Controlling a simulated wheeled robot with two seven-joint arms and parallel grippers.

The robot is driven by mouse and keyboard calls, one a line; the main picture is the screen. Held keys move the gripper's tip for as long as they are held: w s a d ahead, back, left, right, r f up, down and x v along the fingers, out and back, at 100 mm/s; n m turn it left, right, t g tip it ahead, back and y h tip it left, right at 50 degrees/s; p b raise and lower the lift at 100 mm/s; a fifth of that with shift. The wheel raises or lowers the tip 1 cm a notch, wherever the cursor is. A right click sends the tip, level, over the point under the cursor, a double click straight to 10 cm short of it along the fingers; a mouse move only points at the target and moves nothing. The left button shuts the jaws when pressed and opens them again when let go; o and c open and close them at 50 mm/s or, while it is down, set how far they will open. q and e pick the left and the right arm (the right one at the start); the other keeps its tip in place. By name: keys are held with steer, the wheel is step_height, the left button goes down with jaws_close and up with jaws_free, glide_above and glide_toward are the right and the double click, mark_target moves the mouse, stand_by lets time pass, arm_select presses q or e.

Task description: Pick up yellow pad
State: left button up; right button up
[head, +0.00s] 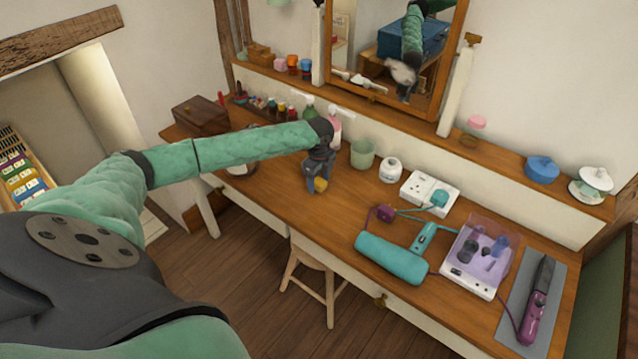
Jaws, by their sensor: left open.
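The yellow pad (321,185) is a small yellow shape at the tip of my left gripper (318,186), over the wooden dressing table (345,215). The gripper points down and hides part of the pad. My left gripper is open, with its fingers at the pad; I cannot tell whether they touch it. My left arm, in a green sleeve, reaches in from the left across the table. My right gripper is not in view.
A green cup (362,153), a white jar (390,169) and a socket block (430,193) stand right of the gripper. A teal hair dryer (390,258), a purple-lidded box (478,258) and a straightener (537,300) lie further right. A stool (312,265) stands below the front edge.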

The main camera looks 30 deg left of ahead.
mark_target(319, 181)
arm_select(q)
steer(key=shift+c, duration=0.2)
steer(key=c, duration=1)
steer(key=shift+r, duration=0.1)
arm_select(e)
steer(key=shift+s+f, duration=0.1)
